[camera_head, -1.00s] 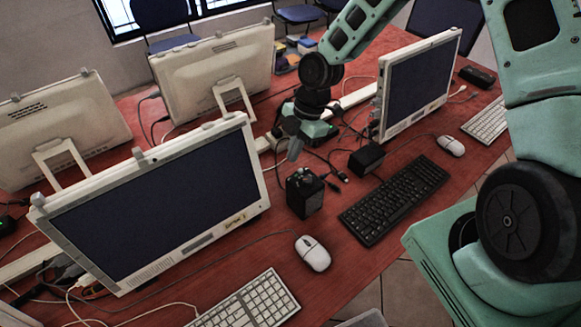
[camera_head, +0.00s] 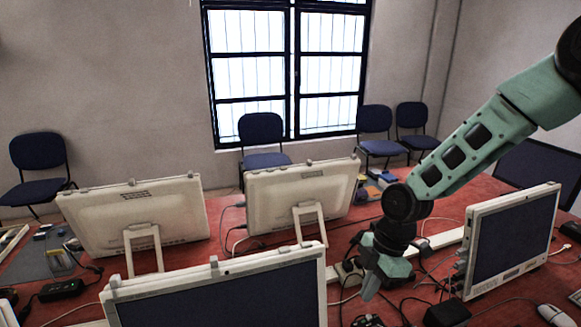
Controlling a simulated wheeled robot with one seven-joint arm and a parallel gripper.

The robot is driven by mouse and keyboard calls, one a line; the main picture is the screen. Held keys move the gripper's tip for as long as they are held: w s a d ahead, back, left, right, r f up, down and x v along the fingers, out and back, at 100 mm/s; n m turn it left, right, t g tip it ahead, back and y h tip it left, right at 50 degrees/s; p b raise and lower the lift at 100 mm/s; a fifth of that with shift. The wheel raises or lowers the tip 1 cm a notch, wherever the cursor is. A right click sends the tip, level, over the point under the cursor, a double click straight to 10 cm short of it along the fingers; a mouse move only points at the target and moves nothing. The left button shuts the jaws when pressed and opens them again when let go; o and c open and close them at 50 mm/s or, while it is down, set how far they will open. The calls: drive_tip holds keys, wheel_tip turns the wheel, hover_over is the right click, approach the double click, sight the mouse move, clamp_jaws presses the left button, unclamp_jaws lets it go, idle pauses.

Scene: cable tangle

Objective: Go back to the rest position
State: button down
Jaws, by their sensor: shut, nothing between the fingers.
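My gripper (camera_head: 368,290) hangs from my teal arm, right of centre in the head view, with its fingers pointing down. It is shut and empty, just above or in front of the cables on the red table (camera_head: 448,212). Tangled black cables (camera_head: 405,300) lie below and to the right of it. A white cable trunking (camera_head: 440,240) runs behind it.
A monitor (camera_head: 225,295) stands at the front, and another (camera_head: 510,240) stands to the right. Two monitors seen from behind, one left (camera_head: 135,215) and one centre (camera_head: 300,195), stand farther back. A black box (camera_head: 447,315) sits near the bottom edge. Blue chairs (camera_head: 262,130) stand by the wall.

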drive_tip(key=s+a+r+m+h, duration=0.1)
drive_tip(key=s+a+r+m, duration=0.1)
drive_tip(key=s+r+m, duration=0.2)
drive_tip(key=s+a+r+m+t+b, duration=0.1)
drive_tip(key=s+r+m, duration=0.3)
drive_tip(key=s, duration=0.7)
drive_tip(key=s+a+r+m+h+b, duration=0.1)
drive_tip(key=s+a+r+m, duration=0.1)
drive_tip(key=s+r+m, duration=0.2)
drive_tip(key=s, duration=0.3)
drive_tip(key=shift+s+a+h, duration=0.15)
drive_tip(key=shift+a+h, duration=0.15)
drive_tip(key=shift+a, duration=0.05)
